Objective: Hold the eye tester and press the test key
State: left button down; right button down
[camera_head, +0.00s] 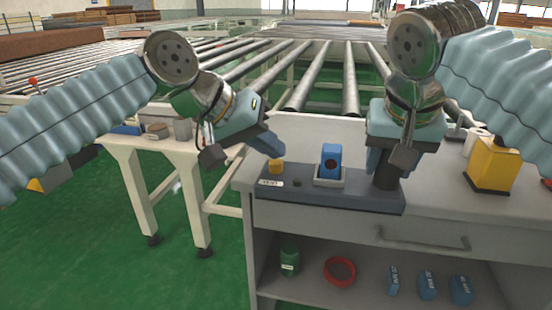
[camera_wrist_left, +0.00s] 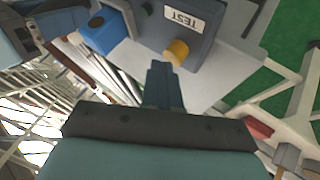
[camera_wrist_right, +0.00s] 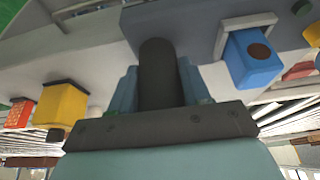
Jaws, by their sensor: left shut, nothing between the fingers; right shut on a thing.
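The eye tester is a dark grey base (camera_head: 335,195) on the grey bench, with a white TEST label (camera_head: 270,183). The yellow test key (camera_head: 276,167) stands at its left end and shows in the left wrist view (camera_wrist_left: 178,50). A dark upright post (camera_head: 386,183) stands at its right end. My right gripper (camera_head: 388,165) is shut around this post, and the right wrist view shows the post (camera_wrist_right: 160,75) between the fingers. My left gripper (camera_head: 276,150) is shut and empty, its tips close above the key; I cannot tell whether they touch.
A blue block (camera_head: 331,160) with a dark round spot stands in a light holder on the base, between my grippers. A yellow box (camera_head: 492,165) is at the bench's right. Shelf items below include a green can (camera_head: 289,261) and a red ring (camera_head: 339,271). Rollers (camera_head: 305,75) run behind.

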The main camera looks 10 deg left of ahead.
aim_at(270, 162)
pick_arm(q)
jog(key=shift+f, duration=0.5)
pick_arm(e)
jog(key=shift+r, duration=0.1)
dwell(0.5)
pick_arm(q)
jog(key=shift+r, duration=1.3)
jog(key=shift+r, duration=2.55)
pick_arm(e)
jog(key=shift+c, duration=2.3)
grip_release()
